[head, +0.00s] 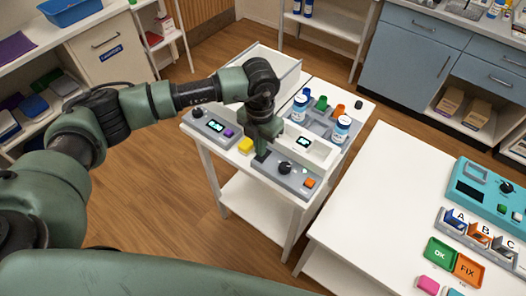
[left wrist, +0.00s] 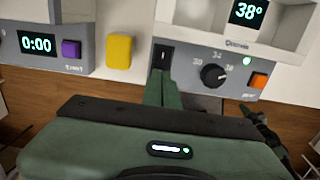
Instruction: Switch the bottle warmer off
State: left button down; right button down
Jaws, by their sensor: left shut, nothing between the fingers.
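The bottle warmer (head: 274,178) stands at the front of the small white table, with a grey front panel. In the left wrist view its display (left wrist: 249,12) reads 38°, and a green light (left wrist: 247,61) is lit beside the black dial (left wrist: 213,76). An orange button (left wrist: 258,81) sits at the panel's right. A black rocker switch (left wrist: 163,55) is at the panel's left end. My left gripper (head: 262,156) is shut and empty; its fingertips (left wrist: 160,74) are just in front of the switch's lower edge. I cannot tell whether they touch. My right gripper is not in view.
Left of the warmer are a yellow block (left wrist: 119,51) and a timer (left wrist: 38,45) reading 0:00 with a purple button. Bottles (head: 341,130) and coloured items stand behind the warmer. A second white table (head: 365,215) at the right holds a teal device (head: 488,192).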

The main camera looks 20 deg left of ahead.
pick_arm(q)
jog(key=shift+s+f+b, duration=0.1)
jog(key=shift+f+b, duration=0.65)
jog(key=shift+f, duration=0.2)
dwell(0.3)
jog(key=shift+r, duration=0.15)
jog(key=shift+r+p, duration=0.65)
jog(key=shift+r, duration=0.3)
jog(key=shift+r+p, duration=1.1)
jog(key=shift+r, duration=1.35)
